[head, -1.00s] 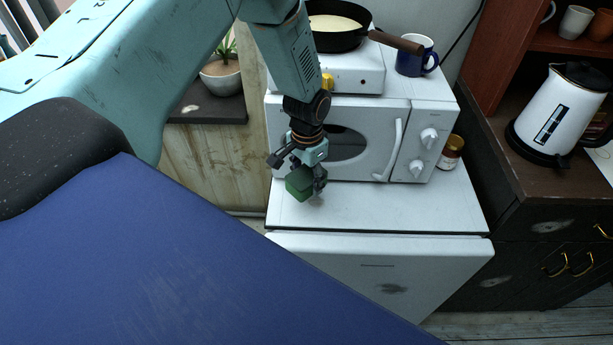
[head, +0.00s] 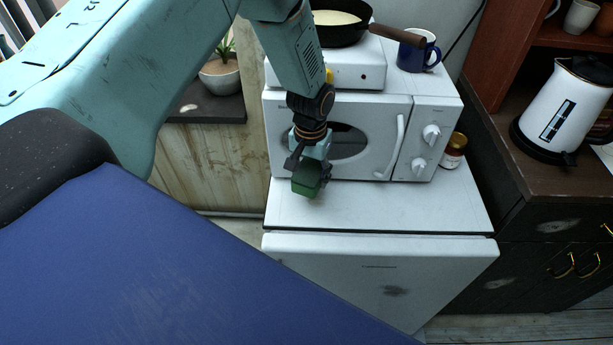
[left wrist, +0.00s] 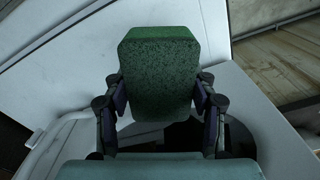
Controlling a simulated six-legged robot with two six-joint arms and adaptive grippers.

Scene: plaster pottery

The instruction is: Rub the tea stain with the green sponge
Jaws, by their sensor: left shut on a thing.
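The green sponge (head: 308,182) is a block held between the fingers of my left gripper (head: 311,170), just in front of the microwave and at the white fridge top (head: 400,208). I cannot tell whether it touches that top. In the left wrist view the sponge (left wrist: 160,70) sits squarely between both fingers of the left gripper (left wrist: 160,95). I cannot make out a tea stain on the fridge top now; the sponge and gripper may hide it. My right gripper is not in view.
The white microwave (head: 375,120) stands behind the sponge, with a hob and a pan (head: 340,25) on top. A blue mug (head: 416,55) stands beside the hob. A small jar (head: 453,150) is right of the microwave. The front right of the fridge top is clear.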

